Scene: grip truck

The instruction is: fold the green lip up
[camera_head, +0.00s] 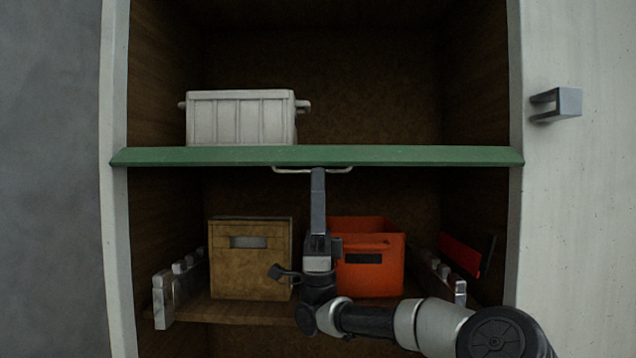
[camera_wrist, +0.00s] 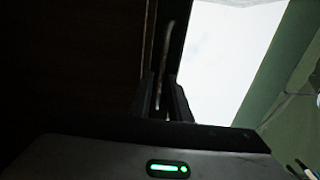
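The green lip (camera_head: 420,156) runs across the full width of the cabinet opening, along the front edge of the middle shelf. A thin metal handle (camera_head: 345,170) hangs at its lower edge near the centre. My gripper (camera_head: 318,172) points up from below, with its tip at the handle. In the wrist view the handle bar (camera_wrist: 166,50) passes between my two fingers (camera_wrist: 161,85), which look apart with dark gaps beside the bar. A green surface (camera_wrist: 288,75) shows at the right of the wrist view. Whether a finger touches the bar is too dark to tell.
A white ribbed crate (camera_head: 240,118) stands on the upper shelf, behind the lip at left. Below are a brown box (camera_head: 249,270) and an orange bin (camera_head: 370,278), the bin close behind my gripper. A grey bracket (camera_head: 556,104) juts from the right panel. Space above the lip at right is clear.

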